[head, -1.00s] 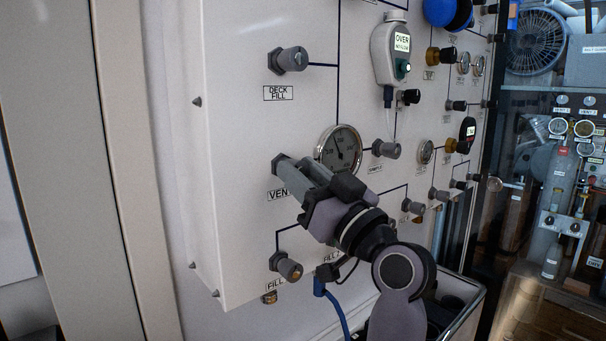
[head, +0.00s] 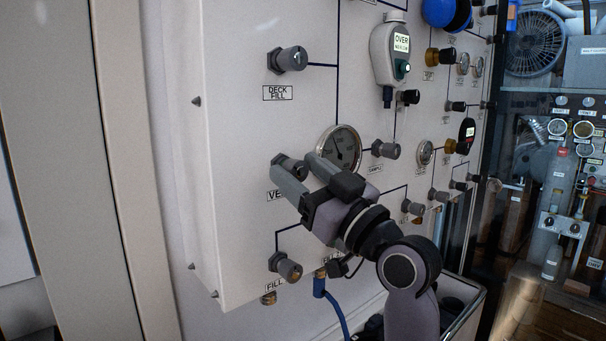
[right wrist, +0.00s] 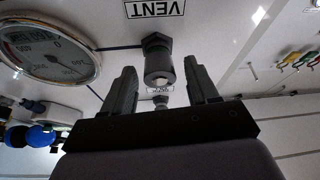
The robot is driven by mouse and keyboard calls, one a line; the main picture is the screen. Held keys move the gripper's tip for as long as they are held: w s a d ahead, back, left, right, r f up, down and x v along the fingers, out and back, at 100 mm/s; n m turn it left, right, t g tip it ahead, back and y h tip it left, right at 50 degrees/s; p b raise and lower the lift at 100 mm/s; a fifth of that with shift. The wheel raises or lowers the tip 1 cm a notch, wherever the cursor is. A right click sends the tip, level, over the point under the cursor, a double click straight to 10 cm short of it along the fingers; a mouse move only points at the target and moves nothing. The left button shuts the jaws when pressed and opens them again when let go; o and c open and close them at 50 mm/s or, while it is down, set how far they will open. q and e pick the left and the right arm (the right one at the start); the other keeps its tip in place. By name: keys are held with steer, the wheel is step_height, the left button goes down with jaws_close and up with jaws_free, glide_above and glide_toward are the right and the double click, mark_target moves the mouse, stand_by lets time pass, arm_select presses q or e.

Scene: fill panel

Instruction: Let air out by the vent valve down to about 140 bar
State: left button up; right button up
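The grey vent valve knob (head: 287,166) sticks out of the white panel above a partly covered VENT label. In the right wrist view the vent knob (right wrist: 160,70) lies between the two fingers, with a gap on each side, under the VENT label (right wrist: 155,8). My right gripper (head: 303,171) is open in front of it and also shows in the right wrist view (right wrist: 160,66). A round pressure gauge (head: 340,149) sits just right of the knob, and it is large in the right wrist view (right wrist: 46,48). Its reading is too small to tell. My left gripper is out of view.
The DECK FILL knob (head: 288,59) is above, and a fill knob (head: 286,266) with a blue hose (head: 330,305) near it is below. A SAMPLE knob (head: 386,149) and a grey analyser reading OVER (head: 391,52) are to the right. Open room lies in front of the panel.

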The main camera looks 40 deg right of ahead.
mark_target(298, 176)
steer(key=shift+f, duration=0.1)
steer(key=b+v, duration=0.1)
steer(key=v, duration=0.4)
steer(key=shift+w+b, duration=0.1)
steer(key=shift+b, duration=0.2)
steer(key=shift+a+f+b, duration=0.1)
steer(key=shift+f+b, duration=0.05)
steer(key=shift+b, duration=0.95)
steer(key=shift+s+f+b, duration=0.1)
steer(key=shift+s+b, duration=0.1)
steer(key=shift+b, duration=0.8)
steer(key=b, duration=0.2)
steer(key=s+b, duration=0.1)
steer(key=b, duration=0.2)
steer(key=shift+s+d+f, duration=0.1)
steer(key=shift+s+d, duration=0.1)
steer(key=shift+s, duration=0.1)
